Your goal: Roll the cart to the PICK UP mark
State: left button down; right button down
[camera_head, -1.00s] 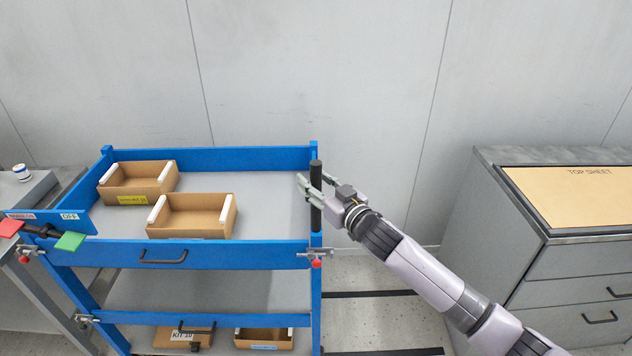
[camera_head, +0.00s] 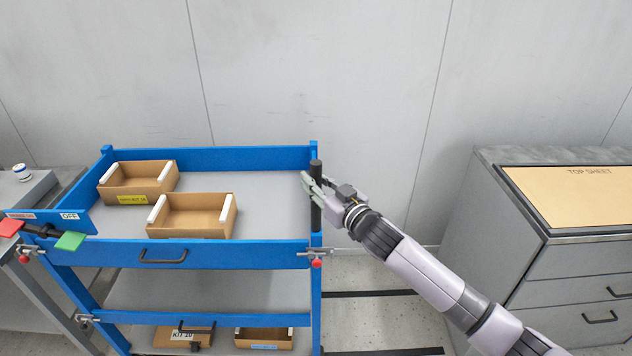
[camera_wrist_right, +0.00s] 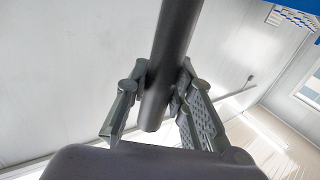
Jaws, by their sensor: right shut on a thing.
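The blue cart (camera_head: 225,254) stands in the left half of the head view, with a grey top deck and a lower shelf. A dark upright handle post (camera_head: 316,212) rises at its right front corner. My right gripper (camera_head: 314,190) is shut on this post. In the right wrist view, the two fingers (camera_wrist_right: 160,88) press on the dark post (camera_wrist_right: 175,40) from both sides. Dark floor lines (camera_head: 370,293) show right of the cart; no PICK UP lettering can be read. My left gripper is not in view.
Two open cardboard boxes (camera_head: 190,217) (camera_head: 140,184) sit on the top deck, with more boxes (camera_head: 264,338) on the lower shelf. A grey drawer cabinet (camera_head: 560,262) stands right; floor between is clear.

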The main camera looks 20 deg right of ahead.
jog(key=shift+a, duration=0.1)
jog(key=a, duration=0.1)
jog(key=w+a, duration=0.1)
jog(key=a, duration=0.1)
jog(key=shift+a, duration=0.25)
jog(key=c, duration=1.8)
grip_release()
jog(key=o, duration=0.4)
jog(key=shift+s+d, duration=0.15)
jog(key=shift+d, duration=0.3)
jog(key=shift+o, duration=0.2)
jog(key=shift+a, duration=0.1)
jog(key=v, duration=1.2)
